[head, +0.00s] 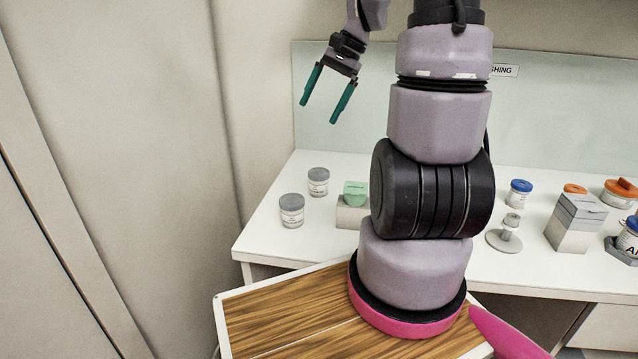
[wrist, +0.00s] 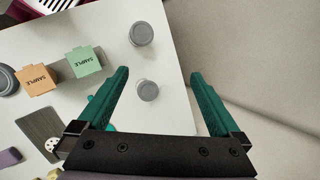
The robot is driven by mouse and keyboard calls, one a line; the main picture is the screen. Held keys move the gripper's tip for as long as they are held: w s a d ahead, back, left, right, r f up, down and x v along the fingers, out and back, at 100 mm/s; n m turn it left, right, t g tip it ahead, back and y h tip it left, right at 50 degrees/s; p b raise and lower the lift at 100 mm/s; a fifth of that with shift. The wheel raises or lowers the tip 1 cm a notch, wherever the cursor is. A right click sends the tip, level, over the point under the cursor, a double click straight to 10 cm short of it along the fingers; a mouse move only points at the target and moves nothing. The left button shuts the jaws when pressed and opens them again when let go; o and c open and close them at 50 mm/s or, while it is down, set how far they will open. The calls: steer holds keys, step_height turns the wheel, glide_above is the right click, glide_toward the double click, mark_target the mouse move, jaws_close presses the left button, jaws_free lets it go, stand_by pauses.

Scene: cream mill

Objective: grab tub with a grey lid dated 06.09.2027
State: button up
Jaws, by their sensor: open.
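Two white tubs with grey lids stand upright at the left end of the white counter. The rear tub (head: 318,182) and the front tub (head: 292,211) have dark print too small to read, so I cannot tell which carries 06.09.2027. In the wrist view two round grey lids show from above, one near the top (wrist: 141,34) and one between my fingers (wrist: 147,91), nearer the left finger. My gripper (head: 318,112) is open and empty, with teal fingers pointing down, well above the counter. It also shows in the wrist view (wrist: 159,73).
A green sample box (head: 355,190) stands right of the tubs; an orange sample box (wrist: 37,79) shows in the wrist view. Farther right are a blue-lidded tub (head: 520,193), a grey stand (head: 506,238) and orange-lidded tubs (head: 619,194). A wall closes the left side.

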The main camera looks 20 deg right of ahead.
steer(key=w+d+f+m+y, duration=0.45)
steer(key=d+f, duration=0.25)
steer(key=f, duration=0.5)
steer(key=m+t+y, duration=0.2)
steer(key=m+y, duration=0.1)
steer(key=m, duration=0.2)
glide_toward(318, 183)
steer(key=shift+w+d+f, duration=0.25)
steer(key=shift+w+d, duration=0.1)
steer(key=shift+w, duration=0.15)
steer(key=shift+w+d+f, duration=0.2)
steer(key=shift+w+d, duration=0.15)
steer(key=shift+w, duration=0.2)
steer(key=shift+f, duration=0.3)
steer(key=shift+y, duration=0.25)
steer(key=x, duration=0.5)
steer(key=shift+w+f, duration=0.1)
steer(key=shift+f, duration=0.05)
steer(key=shift+x, duration=2.7)
steer(key=shift+w+d+f, duration=0.1)
steer(key=shift+w, duration=0.1)
steer(key=c, duration=1.4)
